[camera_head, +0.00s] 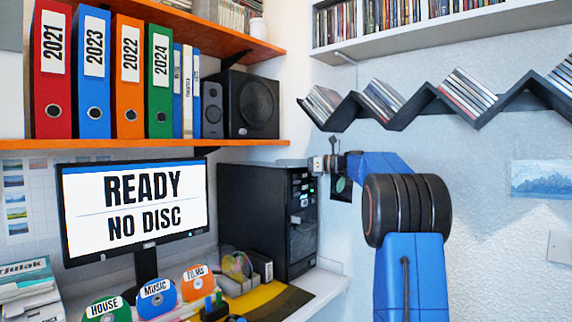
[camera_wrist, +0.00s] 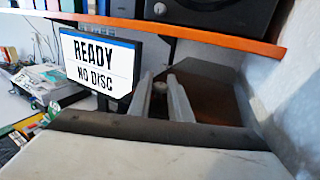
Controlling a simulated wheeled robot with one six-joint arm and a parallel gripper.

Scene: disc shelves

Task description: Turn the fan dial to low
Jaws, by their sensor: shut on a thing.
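The black computer tower (camera_head: 268,215) stands on the desk with green lights on its front panel. My gripper (camera_head: 316,165) is at the tower's upper front edge, reaching in from the right. In the wrist view my two grey fingers (camera_wrist: 160,92) point at the tower (camera_wrist: 205,75). They are closed around a small greyish thing (camera_wrist: 160,87), which I take to be the fan dial. The fingers hide most of it, and its setting cannot be read.
A monitor (camera_head: 134,205) reading "READY NO DISC" stands left of the tower. Coloured discs (camera_head: 157,298) are in front of it. An orange shelf (camera_head: 150,143) with binders and a speaker is above. A zigzag shelf (camera_head: 400,115) is on the right wall.

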